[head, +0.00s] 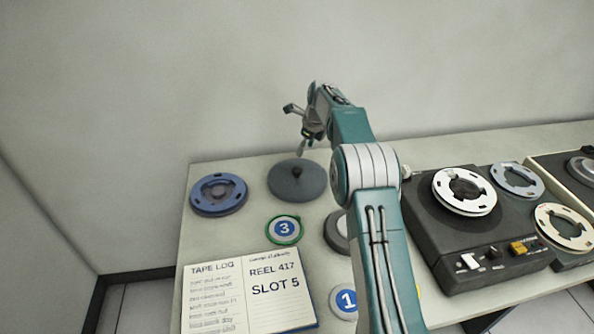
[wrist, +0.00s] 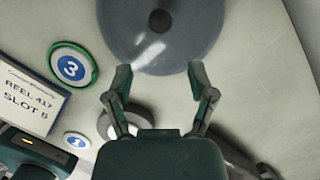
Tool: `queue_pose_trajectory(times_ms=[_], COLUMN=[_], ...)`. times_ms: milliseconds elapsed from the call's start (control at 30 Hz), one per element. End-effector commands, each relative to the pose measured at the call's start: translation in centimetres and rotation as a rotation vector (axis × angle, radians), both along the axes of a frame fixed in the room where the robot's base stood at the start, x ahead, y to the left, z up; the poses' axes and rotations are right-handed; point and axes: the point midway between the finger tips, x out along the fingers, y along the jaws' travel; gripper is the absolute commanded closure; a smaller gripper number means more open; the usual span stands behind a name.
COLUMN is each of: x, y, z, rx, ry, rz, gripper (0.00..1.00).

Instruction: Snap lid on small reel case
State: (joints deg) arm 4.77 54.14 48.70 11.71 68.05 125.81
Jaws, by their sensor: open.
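A dark grey round lid with a small black knob (head: 285,185) lies on the table left of my arm in the head view. In the wrist view the lid (wrist: 190,35) fills the top middle, with its knob just beyond the fingertips. My gripper (head: 298,128) is open and empty, above the lid and apart from it; its two spread fingers (wrist: 160,80) show in the wrist view. A small round grey case (head: 335,232) with a pale top sits nearer than the lid, partly hidden by my arm. Its pale rim (wrist: 125,122) shows behind my gripper in the wrist view.
A blue reel (head: 219,208) lies left of the lid. A green-ringed disc marked 3 (head: 284,230), an open tape log (head: 215,290) and a disc marked 1 (head: 345,301) lie nearer. A tape deck (head: 490,255) with reels stands right. A wall rises behind the table.

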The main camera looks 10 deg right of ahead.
Motion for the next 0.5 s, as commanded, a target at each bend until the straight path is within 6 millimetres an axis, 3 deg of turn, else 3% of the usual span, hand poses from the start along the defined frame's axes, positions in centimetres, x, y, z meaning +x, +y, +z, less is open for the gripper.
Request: queue_pose_trajectory(times_ms=[500], x=[0.8], y=[0.6], z=[-4.1], rx=[0.004], ry=[0.007], rz=[-0.015], gripper=[0.29])
